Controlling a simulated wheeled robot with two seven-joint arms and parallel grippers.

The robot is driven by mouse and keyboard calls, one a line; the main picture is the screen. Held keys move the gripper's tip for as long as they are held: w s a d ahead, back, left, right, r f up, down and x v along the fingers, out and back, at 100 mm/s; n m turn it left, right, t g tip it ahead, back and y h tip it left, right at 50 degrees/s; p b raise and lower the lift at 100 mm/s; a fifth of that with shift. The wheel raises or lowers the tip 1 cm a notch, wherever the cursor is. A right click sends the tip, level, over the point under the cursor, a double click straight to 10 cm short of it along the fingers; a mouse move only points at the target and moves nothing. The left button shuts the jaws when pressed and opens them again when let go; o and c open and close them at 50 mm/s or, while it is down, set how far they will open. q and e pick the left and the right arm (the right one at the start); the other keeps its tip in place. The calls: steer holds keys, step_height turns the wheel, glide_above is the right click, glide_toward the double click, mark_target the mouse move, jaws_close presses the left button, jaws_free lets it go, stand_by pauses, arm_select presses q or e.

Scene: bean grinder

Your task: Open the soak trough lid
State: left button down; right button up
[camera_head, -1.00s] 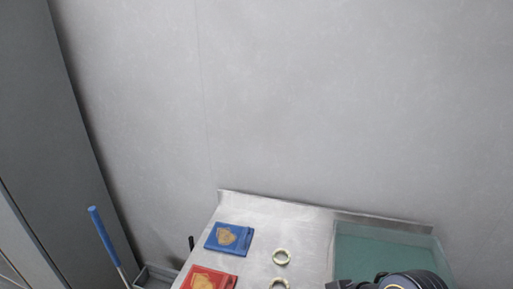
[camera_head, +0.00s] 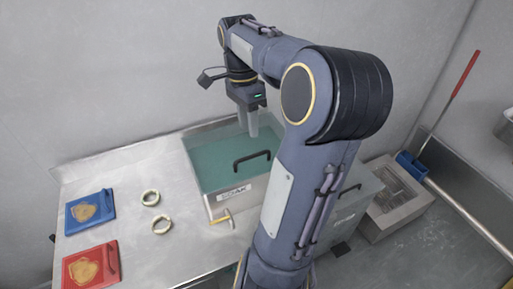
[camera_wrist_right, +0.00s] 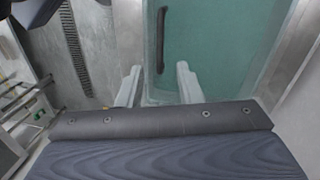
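The soak trough (camera_head: 236,200) is a metal box with a SOAK label on its front, on the metal counter. Its flat teal lid (camera_head: 212,165) looks shut. A black bar handle (camera_head: 251,157) stands on the lid. My right gripper (camera_head: 250,124) points down over the lid's back right part, behind the handle in the head view. In the right wrist view, the gripper (camera_wrist_right: 158,88) is open and empty; the black handle (camera_wrist_right: 161,40) lies ahead, between the lines of the fingers, on the teal lid (camera_wrist_right: 220,45). My left gripper is not in view.
Blue (camera_head: 91,210) and red (camera_head: 91,266) boards lie at left beside two pale rings (camera_head: 151,197). A small yellow-handled tool (camera_head: 221,217) lies before the trough. My right arm hides part of the trough's right side. A grey crate (camera_head: 396,200) stands at right.

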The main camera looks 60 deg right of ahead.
steer(key=shift+m, duration=0.7)
steer(key=f, duration=0.2)
steer(key=s+f, duration=0.1)
steer(key=f, duration=0.2)
steer(key=s+f, duration=0.1)
steer(key=f, duration=0.1)
steer(key=shift+d+f, duration=0.3)
steer(key=shift+d, duration=0.05)
jaws_close()
